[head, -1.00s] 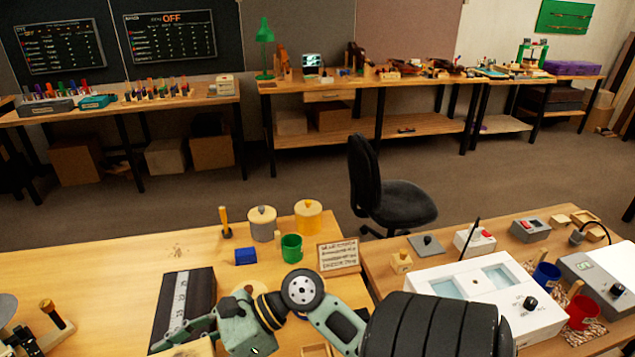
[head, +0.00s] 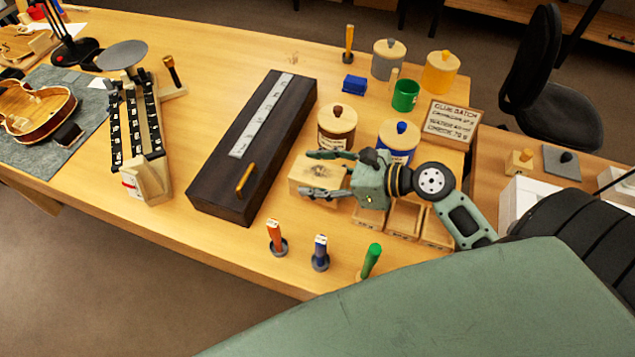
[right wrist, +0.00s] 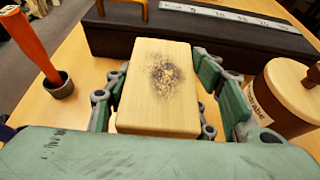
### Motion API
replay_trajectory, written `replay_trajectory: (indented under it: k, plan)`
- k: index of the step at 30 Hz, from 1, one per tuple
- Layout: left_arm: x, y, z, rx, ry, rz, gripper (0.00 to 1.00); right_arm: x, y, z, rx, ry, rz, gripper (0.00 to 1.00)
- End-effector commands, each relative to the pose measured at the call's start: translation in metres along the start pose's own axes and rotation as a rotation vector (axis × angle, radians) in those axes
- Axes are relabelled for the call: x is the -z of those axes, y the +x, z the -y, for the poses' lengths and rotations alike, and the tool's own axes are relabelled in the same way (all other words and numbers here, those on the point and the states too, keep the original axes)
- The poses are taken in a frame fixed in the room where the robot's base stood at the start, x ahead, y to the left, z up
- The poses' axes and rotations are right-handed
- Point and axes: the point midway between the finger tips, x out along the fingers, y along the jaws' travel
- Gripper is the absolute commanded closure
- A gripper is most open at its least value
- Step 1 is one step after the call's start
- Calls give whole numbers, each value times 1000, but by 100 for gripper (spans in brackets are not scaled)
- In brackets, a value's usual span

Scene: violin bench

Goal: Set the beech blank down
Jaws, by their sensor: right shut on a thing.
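The beech blank (head: 312,176) is a pale wooden block with a dark speckled patch on its top. My right gripper (head: 328,176) is shut on it, one finger along each long side. In the right wrist view the blank (right wrist: 160,88) fills the middle, between the green fingers of the gripper (right wrist: 158,95). It is over or on the bench (head: 240,245), just right of a long dark block; I cannot tell whether its underside touches the wood. My left gripper is not in view.
The dark block (head: 225,190) with a steel rule lies left of the blank. Small wooden trays (head: 403,218) are close on the right. Orange (head: 274,238), blue (head: 320,253) and green-handled tools (head: 371,261) stand in front.

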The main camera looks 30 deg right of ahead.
Motion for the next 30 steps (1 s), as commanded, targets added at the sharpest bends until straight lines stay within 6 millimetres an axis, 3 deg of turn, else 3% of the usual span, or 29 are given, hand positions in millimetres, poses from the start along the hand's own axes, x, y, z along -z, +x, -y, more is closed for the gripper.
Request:
replay_trajectory:
  k: [4, 16, 17, 23, 30]
  plan:
    - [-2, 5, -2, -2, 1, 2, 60, 17, 8, 0, -1, 1, 2, 87]
    - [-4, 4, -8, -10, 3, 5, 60, 21, 9, 0, -1, 0, 2, 87]
    - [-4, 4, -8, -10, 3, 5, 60, 22, 9, 0, -1, 0, 0, 47]
    - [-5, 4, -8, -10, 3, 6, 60, 22, 9, 0, -1, 0, 0, 31]
    - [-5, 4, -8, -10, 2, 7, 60, 22, 9, 0, -1, 0, 0, 31]
